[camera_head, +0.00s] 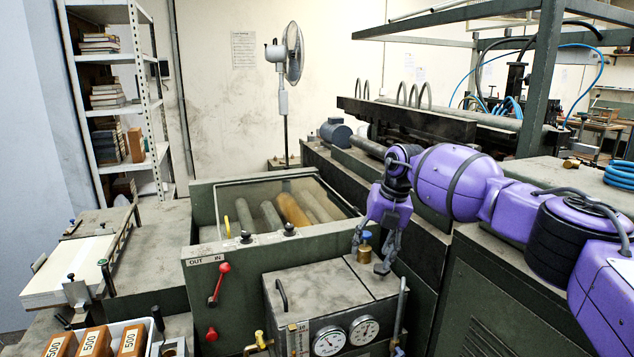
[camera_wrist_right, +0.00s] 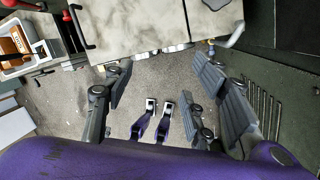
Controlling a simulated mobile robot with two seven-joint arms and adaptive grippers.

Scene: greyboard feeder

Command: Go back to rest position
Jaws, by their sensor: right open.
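My right gripper (camera_head: 371,254) hangs from the purple right arm, pointing down, in front of the right part of the feeder machine in the head view. Its jaws are apart with nothing held between them. In the right wrist view, the two grey fingers of the right gripper (camera_wrist_right: 168,88) stand wide apart, with bare floor and the edge of a pale worn box top beyond them. A brass fitting (camera_head: 364,244) shows beside the fingers in the head view; I cannot tell whether they touch. My left gripper is not in the head view.
The gauge box (camera_head: 330,284) with two dials stands below the right gripper. The green machine (camera_head: 215,272) has a red lever (camera_head: 220,283). A white bin (camera_head: 152,330) of orange boxes stands front left. A steel frame (camera_head: 541,80) rises behind my right arm.

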